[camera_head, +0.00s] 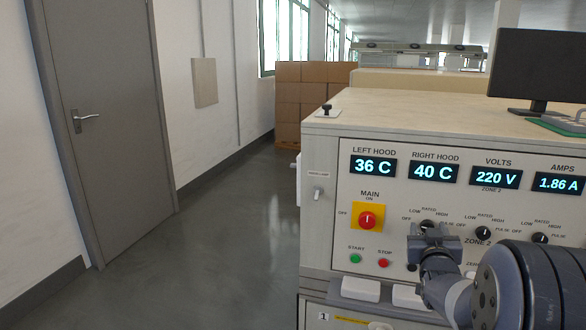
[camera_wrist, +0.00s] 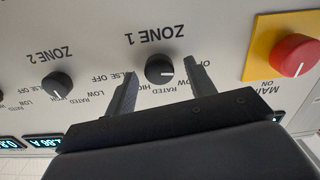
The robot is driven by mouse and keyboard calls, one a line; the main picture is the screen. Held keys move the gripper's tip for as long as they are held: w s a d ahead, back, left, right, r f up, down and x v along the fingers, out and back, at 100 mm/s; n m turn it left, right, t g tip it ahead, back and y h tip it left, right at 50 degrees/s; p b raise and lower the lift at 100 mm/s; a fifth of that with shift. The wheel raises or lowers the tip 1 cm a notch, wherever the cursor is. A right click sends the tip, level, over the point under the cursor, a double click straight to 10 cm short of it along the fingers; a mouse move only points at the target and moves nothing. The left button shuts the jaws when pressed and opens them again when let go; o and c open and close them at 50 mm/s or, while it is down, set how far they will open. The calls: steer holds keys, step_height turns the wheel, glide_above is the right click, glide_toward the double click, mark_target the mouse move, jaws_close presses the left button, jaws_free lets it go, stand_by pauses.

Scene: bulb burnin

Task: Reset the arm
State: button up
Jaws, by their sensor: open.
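My gripper (camera_head: 435,236) is in front of the lower middle of the control panel in the head view. In the wrist view, which is upside down, my gripper (camera_wrist: 162,72) is open, with one finger on each side of the black ZONE 1 knob (camera_wrist: 159,69). Gaps show between the fingers and the knob, and nothing is held. In the head view the ZONE 1 knob (camera_head: 427,225) is partly hidden by my gripper. The ZONE 2 knob (camera_wrist: 57,86) is off to one side; it also shows in the head view (camera_head: 483,233).
The red MAIN switch (camera_wrist: 295,54) on its yellow plate is close beside my gripper; it also shows in the head view (camera_head: 367,220). START (camera_head: 355,258) and STOP (camera_head: 383,263) buttons are below. Displays read 36 C, 40 C, 220 V and 1.86 A. Floor left of the cabinet is clear.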

steer(key=m+p, duration=0.4)
steer(key=p, duration=0.1)
steer(key=shift+d+r+m+p, duration=0.1)
steer(key=shift+m+p, duration=0.3)
steer(key=shift+s, duration=0.55)
steer(key=shift+a, duration=0.25)
